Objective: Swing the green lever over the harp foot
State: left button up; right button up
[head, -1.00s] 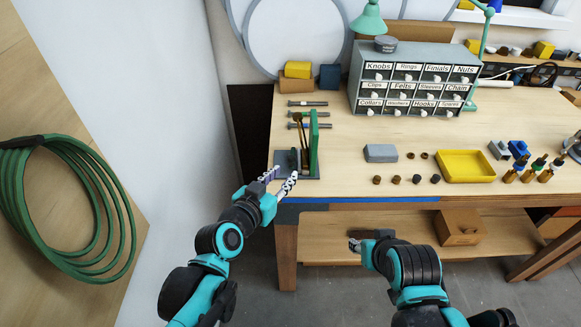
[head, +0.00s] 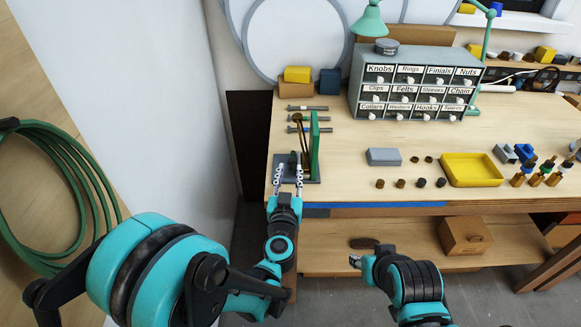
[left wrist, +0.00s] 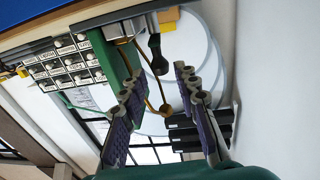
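A tall green upright piece (head: 314,148), which looks like the green lever, stands on a dark grey base plate (head: 313,180) at the table's front left. It also shows in the left wrist view (left wrist: 118,62). Thin brass rods, likely the harp (head: 301,132), stand just left of it. My left gripper (head: 289,172) is open at the front of the base plate. In the left wrist view its two fingers (left wrist: 157,82) are wide apart, with a brass rod end visible between them; I see no grip on anything. My right gripper (head: 356,262) is below the table front; its fingers are too small to judge.
Several bolts (head: 308,118) lie behind the fixture. A grey block (head: 384,157), a yellow tray (head: 471,182) and small dark parts lie to the right. A labelled drawer cabinet (head: 415,85) stands behind. A white wall is close on the left.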

aim_at(290, 165)
pick_arm(q)
jog(key=shift+w+d, duration=0.15)
jog(key=shift+w, duration=1.5)
grip_shut()
